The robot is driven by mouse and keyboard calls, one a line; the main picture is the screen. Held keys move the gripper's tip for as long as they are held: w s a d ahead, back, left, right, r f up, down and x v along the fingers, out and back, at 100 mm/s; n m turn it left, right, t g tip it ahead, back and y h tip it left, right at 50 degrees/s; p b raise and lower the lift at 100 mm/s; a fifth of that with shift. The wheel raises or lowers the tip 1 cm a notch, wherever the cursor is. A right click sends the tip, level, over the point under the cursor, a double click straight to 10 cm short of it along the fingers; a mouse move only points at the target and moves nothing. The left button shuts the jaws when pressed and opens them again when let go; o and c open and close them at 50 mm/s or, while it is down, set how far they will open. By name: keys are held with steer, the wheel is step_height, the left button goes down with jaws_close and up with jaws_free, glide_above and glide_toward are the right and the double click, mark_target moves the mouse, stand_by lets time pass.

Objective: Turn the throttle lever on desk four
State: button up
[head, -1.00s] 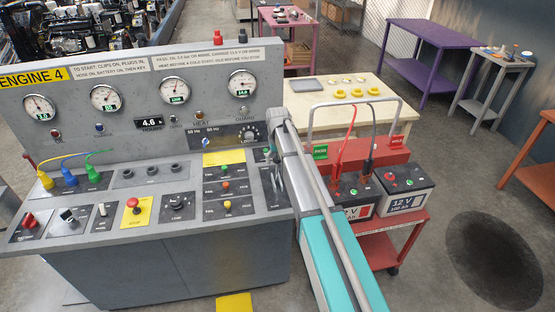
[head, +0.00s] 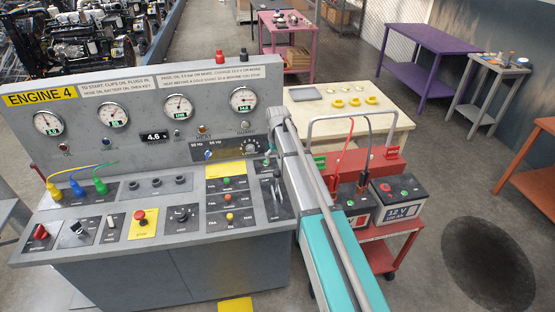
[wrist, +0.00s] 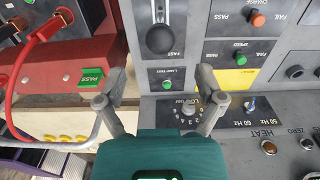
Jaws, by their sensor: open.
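Desk four is a grey console with a yellow "ENGINE 4" label (head: 40,95) in the head view. A dark lever (wrist: 158,38) with a rounded black end stands on a slotted black panel at the top centre of the wrist view; I take it for the throttle lever. In the head view its panel (head: 276,198) is at the desk's right end. My gripper (wrist: 161,88) is open and empty, its two fingers apart below the lever in the wrist view, with the lamp test button (wrist: 167,84) between them.
A load knob (wrist: 188,108) and a blue-tipped switch (wrist: 250,104) are close to the right finger in the wrist view. A red trolley (head: 385,232) with batteries (head: 398,198) stands right of the desk. A cream table (head: 310,105) stands behind. Open floor lies farther right.

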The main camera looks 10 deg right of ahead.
steer(key=shift+r+p, duration=2.55)
steer(key=shift+r, duration=0.3)
steer(key=s+d+f+b, duration=0.2)
steer(key=s+f+b, duration=0.3)
steer(key=s, duration=0.4)
steer(key=s+d+f+b, duration=0.2)
steer(key=s+f+b, duration=0.4)
steer(key=s, duration=0.4)
steer(key=s+d+f+b, duration=0.2)
steer(key=s+f+b, duration=0.3)
steer(key=s, duration=0.4)
steer(key=shift+s+f+m+b, duration=0.35)
steer(key=shift+f+m+b, duration=0.05)
stand_by(2.0)
